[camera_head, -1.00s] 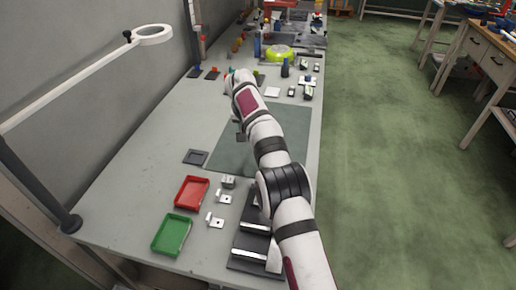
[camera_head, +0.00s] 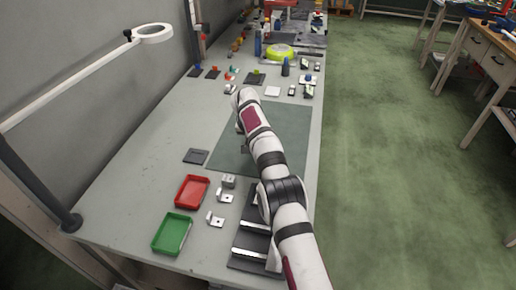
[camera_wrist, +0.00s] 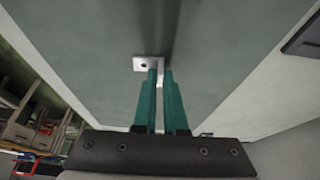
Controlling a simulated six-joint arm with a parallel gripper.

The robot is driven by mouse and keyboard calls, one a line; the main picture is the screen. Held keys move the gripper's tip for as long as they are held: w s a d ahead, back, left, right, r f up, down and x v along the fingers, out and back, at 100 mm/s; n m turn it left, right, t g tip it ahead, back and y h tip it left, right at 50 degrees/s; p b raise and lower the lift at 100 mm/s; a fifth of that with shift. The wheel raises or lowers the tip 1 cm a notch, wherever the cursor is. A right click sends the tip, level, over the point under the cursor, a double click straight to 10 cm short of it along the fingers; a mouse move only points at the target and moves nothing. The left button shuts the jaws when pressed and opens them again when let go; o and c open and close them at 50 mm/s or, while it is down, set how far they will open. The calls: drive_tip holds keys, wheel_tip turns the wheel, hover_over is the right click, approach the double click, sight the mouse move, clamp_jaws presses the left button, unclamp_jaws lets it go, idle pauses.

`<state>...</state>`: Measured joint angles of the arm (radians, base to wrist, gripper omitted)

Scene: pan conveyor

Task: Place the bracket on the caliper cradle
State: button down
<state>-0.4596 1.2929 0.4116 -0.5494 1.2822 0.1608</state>
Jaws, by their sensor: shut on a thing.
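In the wrist view my gripper (camera_wrist: 160,74) has its green fingers shut on a small silver bracket (camera_wrist: 143,64), a flat plate with a hole showing beyond the fingertips. Bracket and fingers are over the grey-green mat (camera_wrist: 85,35); the gap to the mat is hard to judge. In the head view my arm reaches over the mat (camera_head: 225,150) and hides most of the gripper. A dark square pad (camera_head: 196,156) lies left of the mat and also shows at the wrist view's upper right (camera_wrist: 305,35). I cannot tell whether it is the caliper cradle.
A red tray (camera_head: 181,204) and a green tray (camera_head: 160,248) stand at the near left, with loose silver parts (camera_head: 216,221) beside them. A black fixture with silver bars (camera_head: 236,266) is at the near right, partly behind my arm. Several small items crowd the far bench.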

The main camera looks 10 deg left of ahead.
drive_tip(key=shift+r, duration=0.1)
drive_tip(key=r, duration=0.2)
drive_tip(key=d+r, duration=0.1)
drive_tip(key=r, duration=0.1)
drive_tip(key=shift+r, duration=0.25)
drive_tip(key=s+d+r, duration=0.2)
drive_tip(key=d+r, duration=0.4)
drive_tip(key=d, duration=0.5)
drive_tip(key=s+d+r, duration=0.1)
drive_tip(key=s+r, duration=0.3)
drive_tip(key=s, duration=1)
drive_tip(key=s+d+f, duration=0.1)
drive_tip(key=s+d, duration=0.1)
drive_tip(key=s, duration=0.5)
drive_tip(key=s+d+f, duration=0.1)
drive_tip(key=s+d, duration=0.1)
drive_tip(key=s, duration=0.5)
drive_tip(key=a+f, duration=0.2)
drive_tip(key=a, duration=0.1)
drive_tip(key=s+a+f, duration=0.1)
drive_tip(key=a+f, duration=0.2)
drive_tip(key=a, duration=0.1)
drive_tip(key=a+f, duration=0.2)
drive_tip(key=a, duration=0.2)
drive_tip(key=shift+s+a+f, duration=0.15)
drive_tip(key=shift+a+f, duration=0.05)
drive_tip(key=f, duration=0.4)
drive_tip(key=shift+a, duration=0.25)
drive_tip(key=shift+f, duration=0.2)
